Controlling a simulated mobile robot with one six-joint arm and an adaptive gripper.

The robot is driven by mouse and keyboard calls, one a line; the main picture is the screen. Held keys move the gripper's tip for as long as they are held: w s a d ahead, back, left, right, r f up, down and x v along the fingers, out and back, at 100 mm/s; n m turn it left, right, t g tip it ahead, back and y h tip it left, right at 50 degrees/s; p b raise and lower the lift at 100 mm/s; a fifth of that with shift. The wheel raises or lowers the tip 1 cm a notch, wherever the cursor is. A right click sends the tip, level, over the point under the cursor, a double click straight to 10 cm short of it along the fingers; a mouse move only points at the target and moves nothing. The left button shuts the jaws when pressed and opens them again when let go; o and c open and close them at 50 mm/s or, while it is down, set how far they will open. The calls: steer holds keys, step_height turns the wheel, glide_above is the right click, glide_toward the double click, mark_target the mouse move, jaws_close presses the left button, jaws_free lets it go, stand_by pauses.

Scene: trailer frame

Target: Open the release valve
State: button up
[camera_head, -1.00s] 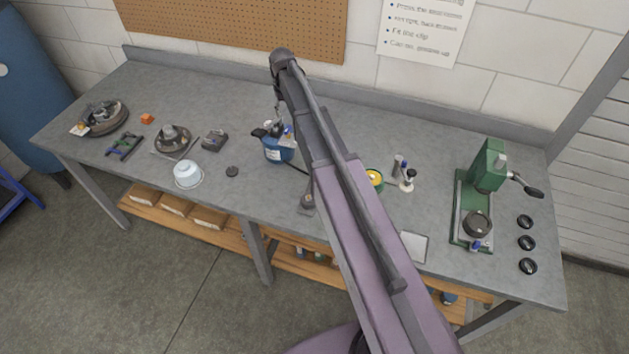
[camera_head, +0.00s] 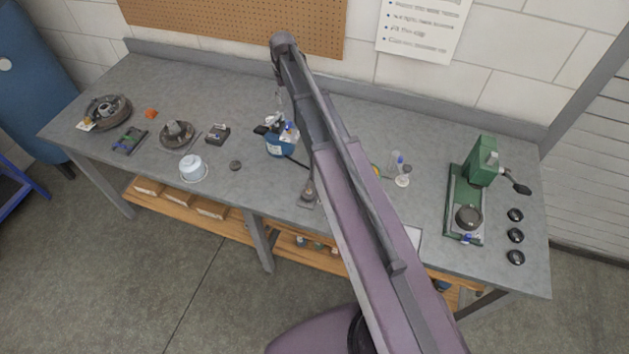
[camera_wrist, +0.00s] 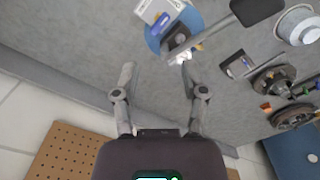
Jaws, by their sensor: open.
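A blue pot (camera_head: 279,146) with a black handle and a white and blue fitting on top stands at the middle of the bench. In the wrist view the pot (camera_wrist: 173,40) shows at the top, with a white labelled part carrying a blue tab (camera_wrist: 160,24) and a black handle (camera_wrist: 257,10) on a grey rod. I cannot tell for sure which part is the release valve. My gripper (camera_wrist: 157,68) is open and empty, with its fingers spread apart below the pot in the picture, apart from it. In the head view my arm partly hides the gripper.
The grey bench (camera_head: 330,120) also holds a green press (camera_head: 470,190) at the right, several black knobs, a white bowl (camera_head: 192,168), and brake parts (camera_head: 178,134) at the left. A pegboard (camera_head: 235,22) hangs on the wall behind.

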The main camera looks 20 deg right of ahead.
steer(key=s+f+b, duration=0.3)
steer(key=s, duration=0.6)
steer(key=s+f+m+b, duration=0.1)
steer(key=s+f+b, duration=0.2)
steer(key=s, duration=0.7)
steer(key=s+f+b, duration=0.4)
steer(key=s, duration=0.5)
steer(key=shift+s+d+f, duration=0.15)
steer(key=shift+s+d, duration=0.1)
